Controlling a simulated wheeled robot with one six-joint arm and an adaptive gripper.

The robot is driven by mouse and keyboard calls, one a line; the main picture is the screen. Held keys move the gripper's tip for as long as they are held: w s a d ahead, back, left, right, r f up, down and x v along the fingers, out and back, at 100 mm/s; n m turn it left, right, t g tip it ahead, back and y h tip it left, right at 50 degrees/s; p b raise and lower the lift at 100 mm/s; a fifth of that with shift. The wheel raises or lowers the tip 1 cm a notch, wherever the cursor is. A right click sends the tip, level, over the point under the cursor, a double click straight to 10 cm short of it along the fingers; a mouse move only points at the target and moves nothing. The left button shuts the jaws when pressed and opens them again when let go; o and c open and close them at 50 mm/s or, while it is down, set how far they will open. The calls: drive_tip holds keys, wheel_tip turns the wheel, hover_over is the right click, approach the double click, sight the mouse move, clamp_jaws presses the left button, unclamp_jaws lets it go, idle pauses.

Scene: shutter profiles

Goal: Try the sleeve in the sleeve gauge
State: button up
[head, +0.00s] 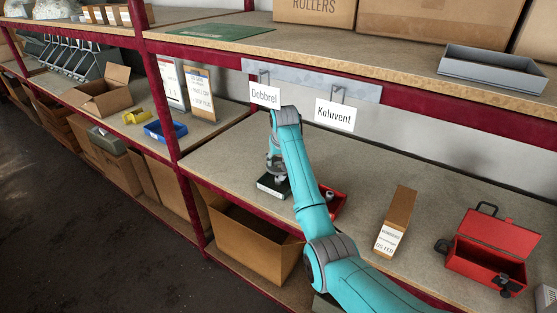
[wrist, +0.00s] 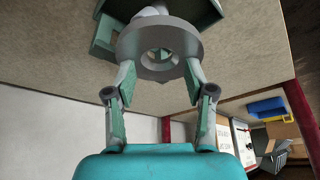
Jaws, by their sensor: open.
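A grey flanged ring with a central hole, which looks like the sleeve (wrist: 133,42), lies between and just beyond the fingertips of my gripper (wrist: 160,76) in the wrist view. The fingers are apart, one on each side of it; I cannot tell whether they touch it. Behind it is a green block (wrist: 103,36), likely the sleeve gauge, with a pale rounded part partly hidden by the ring. In the head view my gripper (head: 276,172) is low over a dark green block (head: 268,187) with a white label. How the ring sits in the block is hidden.
A red tray (head: 341,203) with a small grey part stands right of my gripper, partly behind my arm. A cardboard box (head: 397,215) and an open red toolbox (head: 490,250) stand farther right. Signs "Dobbrel" (head: 265,96) and "Kaluvent" (head: 335,114) hang above the shelf.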

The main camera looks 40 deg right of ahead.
drive_tip(key=shift+r, duration=0.1)
drive_tip(key=v, duration=0.7)
drive_tip(key=shift+s+r, duration=0.1)
drive_tip(key=shift+a, duration=0.1)
idle(0.5)
